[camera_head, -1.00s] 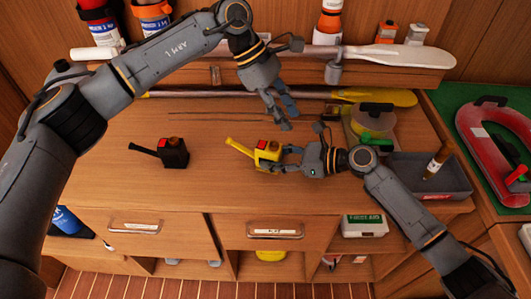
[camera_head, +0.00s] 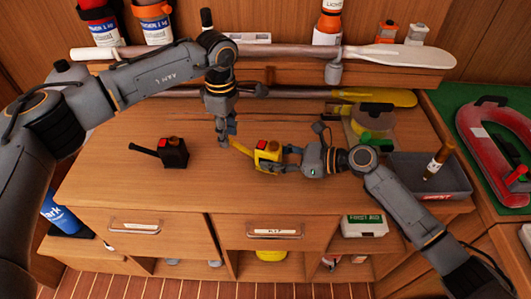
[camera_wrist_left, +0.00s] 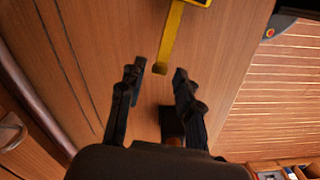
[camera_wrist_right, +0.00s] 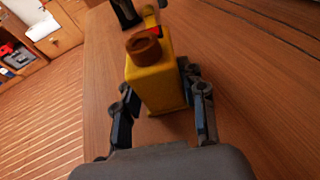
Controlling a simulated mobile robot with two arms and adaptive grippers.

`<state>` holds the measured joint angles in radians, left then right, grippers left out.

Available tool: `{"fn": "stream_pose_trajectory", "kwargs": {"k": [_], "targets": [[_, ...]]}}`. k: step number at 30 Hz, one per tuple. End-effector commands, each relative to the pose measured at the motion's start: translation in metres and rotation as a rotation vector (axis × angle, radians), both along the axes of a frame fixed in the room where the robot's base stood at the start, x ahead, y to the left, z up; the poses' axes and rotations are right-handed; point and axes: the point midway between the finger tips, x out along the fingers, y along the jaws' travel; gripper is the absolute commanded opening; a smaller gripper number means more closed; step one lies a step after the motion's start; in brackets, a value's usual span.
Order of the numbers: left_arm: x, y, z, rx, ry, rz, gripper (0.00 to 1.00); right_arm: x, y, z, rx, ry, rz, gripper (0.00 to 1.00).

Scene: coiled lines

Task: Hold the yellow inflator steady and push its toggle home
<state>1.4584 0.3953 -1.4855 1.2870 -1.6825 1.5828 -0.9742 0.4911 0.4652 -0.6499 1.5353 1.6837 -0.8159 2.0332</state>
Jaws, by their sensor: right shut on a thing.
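The yellow inflator (camera_head: 267,152) stands on the wooden counter, with a red patch on top and its yellow toggle lever (camera_head: 240,147) sticking out to the left. My right gripper (camera_head: 288,157) is shut on its body from the right; the right wrist view shows the yellow body (camera_wrist_right: 158,85) between the fingers. My left gripper (camera_head: 226,142) points down at the toggle's free end. In the left wrist view its fingers (camera_wrist_left: 157,72) are apart, with the toggle tip (camera_wrist_left: 160,67) between or just beyond them; contact cannot be told.
A black inflator (camera_head: 174,153) with a red top stands left of the yellow one, close to my left gripper. A grey bin (camera_head: 465,186) and a clear container with a yellow coil (camera_head: 375,118) stand to the right. The front counter is clear.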

Motion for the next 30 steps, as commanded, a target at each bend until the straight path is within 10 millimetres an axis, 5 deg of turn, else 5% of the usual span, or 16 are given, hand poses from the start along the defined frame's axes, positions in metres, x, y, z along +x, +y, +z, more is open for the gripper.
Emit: {"fn": "stream_pose_trajectory", "kwargs": {"k": [9, 20, 24, 30], "targets": [[0.000, 0.000, -0.029, -0.001, -0.001, 0.000, 0.34, 0.000, 0.000, -0.001, -0.001, 0.001, 0.001, 0.16], [0.000, 0.000, -0.032, -0.001, -0.001, 0.000, 0.34, 0.000, 0.000, -0.001, -0.001, 0.001, 0.001, 0.16], [0.000, -0.001, -0.032, -0.001, -0.001, 0.000, 0.05, 0.000, 0.000, -0.001, -0.001, 0.001, 0.001, 0.16], [0.000, -0.001, -0.032, -0.001, -0.001, 0.000, 0.04, 0.000, 0.000, -0.001, -0.001, 0.001, 0.001, 0.16]]}}
